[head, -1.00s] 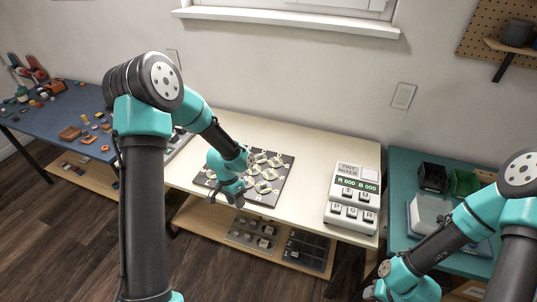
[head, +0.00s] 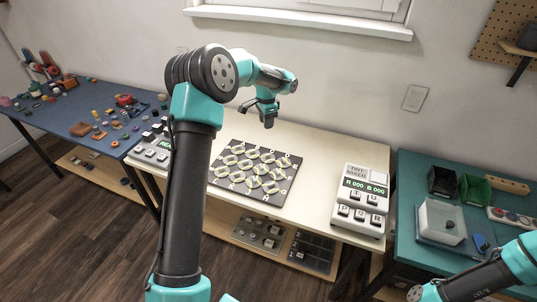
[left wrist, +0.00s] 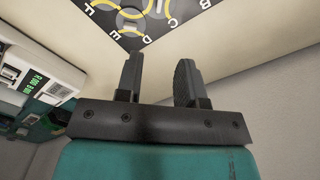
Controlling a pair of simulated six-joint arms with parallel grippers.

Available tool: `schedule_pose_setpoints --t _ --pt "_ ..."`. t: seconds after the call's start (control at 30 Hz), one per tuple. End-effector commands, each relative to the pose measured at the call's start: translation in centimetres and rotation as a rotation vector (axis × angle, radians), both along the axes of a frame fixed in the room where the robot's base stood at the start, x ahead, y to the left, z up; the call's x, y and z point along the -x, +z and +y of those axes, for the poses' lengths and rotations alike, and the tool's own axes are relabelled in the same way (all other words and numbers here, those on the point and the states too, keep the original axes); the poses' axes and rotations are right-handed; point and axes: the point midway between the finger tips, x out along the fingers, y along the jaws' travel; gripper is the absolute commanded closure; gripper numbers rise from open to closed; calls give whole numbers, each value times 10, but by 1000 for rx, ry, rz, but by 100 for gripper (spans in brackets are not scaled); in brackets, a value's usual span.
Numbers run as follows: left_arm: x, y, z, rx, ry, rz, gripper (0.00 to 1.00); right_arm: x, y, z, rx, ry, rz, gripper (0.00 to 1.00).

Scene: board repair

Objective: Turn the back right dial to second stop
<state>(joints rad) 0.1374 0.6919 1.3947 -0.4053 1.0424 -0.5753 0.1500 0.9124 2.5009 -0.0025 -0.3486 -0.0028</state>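The dark board of dials (head: 226,187) lies on the pale table, with several light dials ringed by yellow arcs and small letters. The back right dial (head: 283,162) is at its far right corner; its exact setting is too small to tell. My left gripper (head: 268,120) hangs above the table behind the board, apart from all dials. In the left wrist view its two fingers (left wrist: 158,70) are apart with nothing between them, and a corner of the board (left wrist: 127,36) with letters shows beyond. My right arm shows at the lower right, but its gripper is out of view.
A white tint mixer (head: 361,199) stands right of the board, with bare table between. A grey keyed device (head: 152,150) is at the left. A blue table (head: 62,118) holds small parts; a teal table (head: 410,238) holds bins. The wall is close behind.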

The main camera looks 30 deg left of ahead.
Motion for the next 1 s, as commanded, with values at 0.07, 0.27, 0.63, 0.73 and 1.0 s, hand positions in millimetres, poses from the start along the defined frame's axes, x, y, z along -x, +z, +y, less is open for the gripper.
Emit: schedule_pose_setpoints --t 0.07,0.27,0.63,0.73,1.0 --pt "0 -1 0 1 0 1 65 0 0 0 0 0 0 57" --pt "1 -15 0 0 0 3 65 0 0 0 0 0 0 57" --pt "1 -74 0 1 0 3 65 0 0 0 0 0 0 57" --pt "1 -91 -1 3 0 3 65 0 0 0 0 0 0 57" --pt "1 -137 -1 2 1 2 65 0 0 0 0 0 0 57"
